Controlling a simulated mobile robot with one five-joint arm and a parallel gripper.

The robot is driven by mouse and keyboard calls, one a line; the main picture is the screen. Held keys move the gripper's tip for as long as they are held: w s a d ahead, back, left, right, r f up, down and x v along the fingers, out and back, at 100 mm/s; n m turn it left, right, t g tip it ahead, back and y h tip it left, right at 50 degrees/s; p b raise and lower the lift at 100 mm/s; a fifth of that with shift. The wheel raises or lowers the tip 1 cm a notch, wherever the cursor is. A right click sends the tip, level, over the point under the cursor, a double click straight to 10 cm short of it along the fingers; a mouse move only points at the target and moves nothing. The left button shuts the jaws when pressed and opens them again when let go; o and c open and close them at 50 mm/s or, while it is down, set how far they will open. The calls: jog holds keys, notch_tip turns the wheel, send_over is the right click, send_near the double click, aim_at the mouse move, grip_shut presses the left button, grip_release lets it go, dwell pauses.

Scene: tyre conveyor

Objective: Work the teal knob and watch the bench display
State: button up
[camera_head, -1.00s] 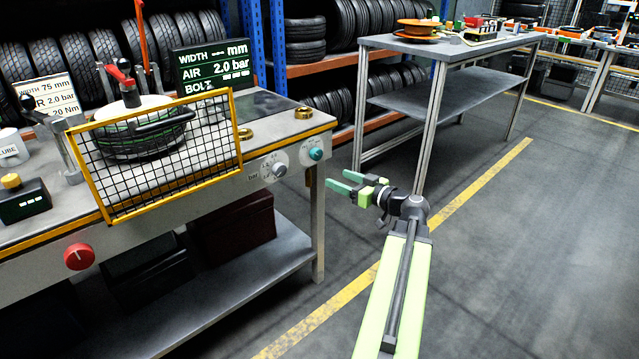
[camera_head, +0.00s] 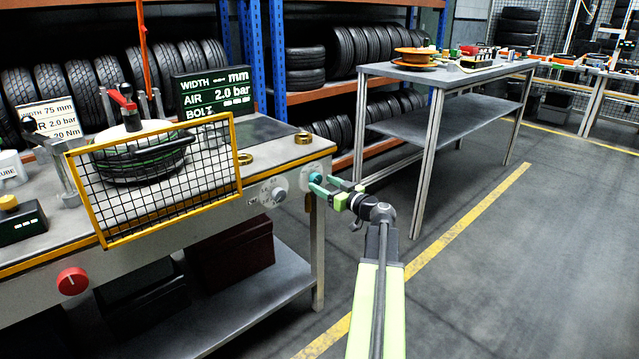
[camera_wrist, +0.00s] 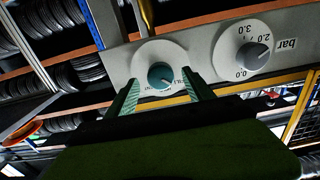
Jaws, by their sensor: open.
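The teal knob (camera_head: 316,173) sits on a pale round dial at the right end of the bench's front panel. It also shows in the wrist view (camera_wrist: 161,76), between and just beyond my two fingers. My gripper (camera_head: 322,186) is open at the knob, with its fingertips near it; contact is not clear. In the wrist view my gripper (camera_wrist: 163,95) has one teal finger on each side of the dial. The bench display (camera_head: 213,91) reads WIDTH with dashes and mm, AIR 2.0 bar, and BOLT with dashes.
A grey knob (camera_head: 274,190) marked in bar is left of the teal knob; it shows in the wrist view (camera_wrist: 257,55). A yellow mesh guard (camera_head: 157,180) stands before a tyre (camera_head: 140,160). A red knob (camera_head: 72,281) is lower left. Floor to the right is clear.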

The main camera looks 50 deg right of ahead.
jog(key=shift+w+d, duration=0.1)
jog(key=shift+w, duration=1.15)
jog(key=shift+c, duration=0.2)
grip_shut()
jog(key=m, duration=0.4)
jog(key=shift+m, duration=2.4)
